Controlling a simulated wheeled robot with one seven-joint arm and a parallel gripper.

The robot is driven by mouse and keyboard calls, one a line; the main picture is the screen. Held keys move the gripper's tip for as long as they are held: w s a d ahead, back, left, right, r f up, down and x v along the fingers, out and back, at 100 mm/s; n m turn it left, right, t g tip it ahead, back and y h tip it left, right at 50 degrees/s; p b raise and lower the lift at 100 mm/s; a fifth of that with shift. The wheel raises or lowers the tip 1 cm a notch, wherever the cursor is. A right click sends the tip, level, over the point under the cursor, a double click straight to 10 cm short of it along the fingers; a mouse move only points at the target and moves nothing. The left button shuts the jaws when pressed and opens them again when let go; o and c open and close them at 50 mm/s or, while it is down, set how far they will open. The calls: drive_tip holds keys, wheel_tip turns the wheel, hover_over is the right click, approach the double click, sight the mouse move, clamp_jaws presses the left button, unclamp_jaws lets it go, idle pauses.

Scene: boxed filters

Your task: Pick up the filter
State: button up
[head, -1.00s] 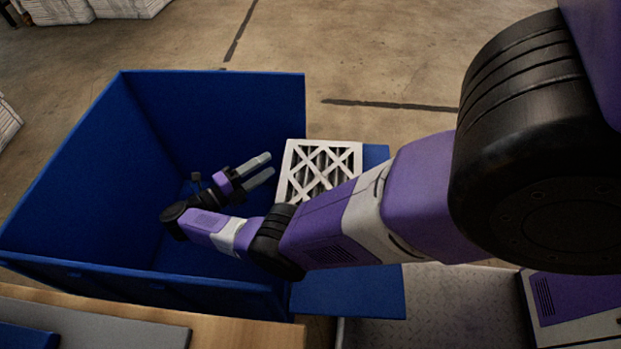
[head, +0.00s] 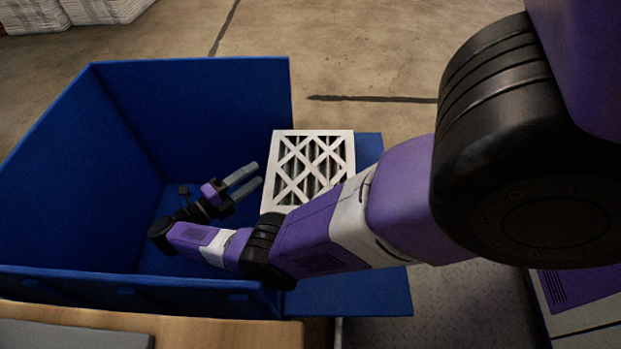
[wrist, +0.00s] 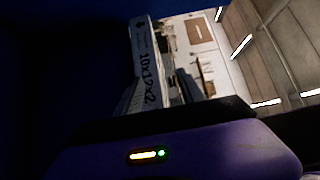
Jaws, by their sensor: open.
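The filter (head: 312,165) is a flat white-framed box with a criss-cross lattice face over dark pleats. It rests on the blue side flap at the right of the blue bin, partly behind my arm in the head view. In the wrist view its white edge (wrist: 150,62) shows, marked 10x12x2. My gripper (head: 252,181) is open inside the bin's right part, its two grey fingers pointing right toward the filter's left edge. In the head view the fingertips look close to the filter but apart from it. In the wrist view the filter's edge appears beyond and between the fingers.
The blue bin (head: 60,170) has tall walls at left and back; its right side is open onto the blue flap (head: 350,292). A wooden surface (head: 215,332) lies along the near edge. White stacks (head: 105,8) stand far left. The concrete floor behind is clear.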

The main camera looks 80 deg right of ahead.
sight(276, 168)
drive_tip(key=shift+s+d+f, duration=0.4)
drive_tip(key=shift+s+d, duration=0.55)
drive_tip(key=shift+s+d+f, duration=0.35)
drive_tip(key=shift+s+d, duration=0.55)
drive_tip(key=shift+s+d+f, duration=0.4)
drive_tip(key=shift+s+d, duration=0.55)
clamp_jaws()
